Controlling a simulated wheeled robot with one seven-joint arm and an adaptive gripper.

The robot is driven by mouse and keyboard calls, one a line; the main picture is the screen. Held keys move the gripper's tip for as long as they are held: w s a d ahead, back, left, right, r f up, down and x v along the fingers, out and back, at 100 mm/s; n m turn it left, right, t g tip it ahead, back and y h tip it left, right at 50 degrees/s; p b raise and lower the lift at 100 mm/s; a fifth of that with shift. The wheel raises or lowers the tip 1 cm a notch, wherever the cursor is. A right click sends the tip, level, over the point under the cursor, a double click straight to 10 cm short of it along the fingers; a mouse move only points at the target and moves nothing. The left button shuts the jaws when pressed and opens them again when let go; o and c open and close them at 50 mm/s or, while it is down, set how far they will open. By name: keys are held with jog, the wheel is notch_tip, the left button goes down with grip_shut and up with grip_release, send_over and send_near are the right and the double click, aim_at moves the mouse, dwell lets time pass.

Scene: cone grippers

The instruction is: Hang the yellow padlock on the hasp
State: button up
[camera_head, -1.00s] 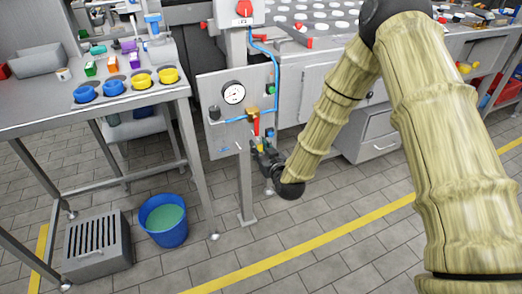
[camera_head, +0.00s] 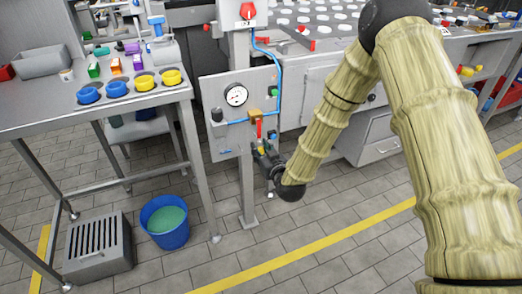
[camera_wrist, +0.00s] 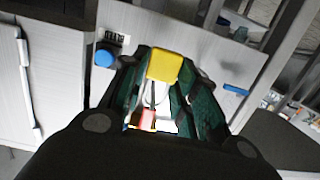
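My gripper (camera_head: 262,152) is low in front of the grey gauge panel (camera_head: 213,98), just below a red lever (camera_head: 259,128) under a brass-coloured fitting. In the wrist view, the green fingers of my gripper (camera_wrist: 165,72) are closed on a yellow block, which looks like the yellow padlock (camera_wrist: 165,64). The padlock sits at the fingertips. A thin dark line and a red piece (camera_wrist: 145,118) show between the fingers behind it. In the head view my gripper mostly hides the padlock. I cannot make out the hasp clearly.
A pressure gauge (camera_head: 236,95) and a blue hose (camera_head: 278,70) are on the panel. A steel table (camera_head: 140,98) with blue and yellow rings stands left. A blue bucket (camera_head: 164,222) and a grey slotted box (camera_head: 98,245) are on the floor. Floor at front right is clear.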

jog(key=o, duration=0.4)
jog(key=shift+c, duration=0.2)
jog(key=v, duration=1.2)
jog(key=s+d+f+m+g+h, duration=0.1)
jog(key=s+d+f+g, duration=0.15)
jog(key=s+f, duration=0.45)
jog(key=s+d+f+g+h, duration=0.15)
jog(key=s+f+g, duration=0.35)
jog(key=f, duration=0.5)
jog(key=s+d+f+m+g+h, duration=0.1)
jog(key=s+d+f+g, duration=0.25)
jog(key=s, duration=0.55)
jog(key=s+d+f+m+g+h, duration=0.15)
jog(key=s+f, duration=0.25)
jog(key=s, duration=0.5)
jog(key=s+d+f+m+g, duration=0.1)
jog(key=s+d+f+g, duration=0.25)
jog(key=s, duration=0.55)
notch_tip(320, 180, up, 19)
jog(key=p, duration=1.9)
jog(key=shift+s+t, duration=0.3)
jog(key=shift+s, duration=0.1)
jog(key=shift+n, duration=0.25)
